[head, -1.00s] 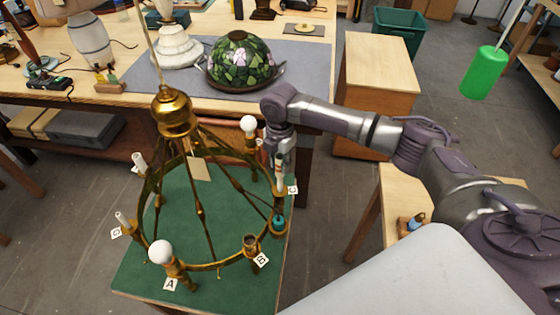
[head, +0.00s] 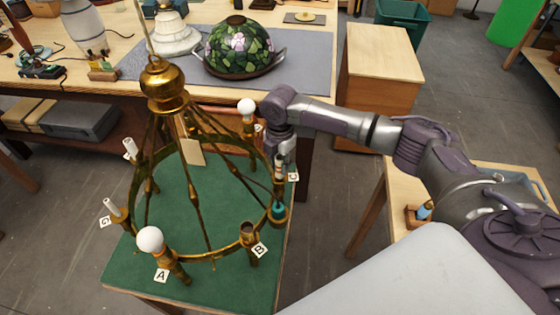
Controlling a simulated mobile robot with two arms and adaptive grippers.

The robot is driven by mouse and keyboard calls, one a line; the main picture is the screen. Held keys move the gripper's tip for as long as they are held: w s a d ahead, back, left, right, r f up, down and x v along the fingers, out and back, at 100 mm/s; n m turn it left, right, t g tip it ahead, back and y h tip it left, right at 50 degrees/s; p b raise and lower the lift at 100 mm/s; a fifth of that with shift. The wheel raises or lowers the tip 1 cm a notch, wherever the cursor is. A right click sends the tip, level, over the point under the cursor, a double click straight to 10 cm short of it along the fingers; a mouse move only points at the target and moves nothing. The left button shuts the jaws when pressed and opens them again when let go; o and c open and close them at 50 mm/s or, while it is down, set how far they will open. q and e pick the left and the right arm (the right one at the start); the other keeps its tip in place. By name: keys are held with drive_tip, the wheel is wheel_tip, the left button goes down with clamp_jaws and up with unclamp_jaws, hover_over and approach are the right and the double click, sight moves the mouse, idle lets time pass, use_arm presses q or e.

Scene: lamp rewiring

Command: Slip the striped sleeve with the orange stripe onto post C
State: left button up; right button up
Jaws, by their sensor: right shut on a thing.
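My right gripper (head: 281,161) points down at the right side of the brass chandelier ring, beside the tag marked C (head: 292,177). It is shut on a small, pale striped sleeve (head: 279,172), which is partly hidden by the fingers. The stripe colour is too small to read surely. The sleeve is upright, at post C. I cannot tell whether it is around the post or just above it, as the post is hidden there. My left gripper is not in view.
The chandelier (head: 165,85) stands over a green-topped table (head: 225,285). Bulbs stand by tag A (head: 162,275) and at the back. A wooden block with a blue-tipped piece (head: 424,210) lies on the right side table.

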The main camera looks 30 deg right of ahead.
drive_tip(key=shift+f, duration=0.25)
idle(0.4)
drive_tip(key=shift+p, duration=0.35)
drive_tip(key=shift+f, duration=0.15)
idle(0.4)
drive_tip(key=o, duration=0.8)
drive_tip(key=shift+o, duration=0.2)
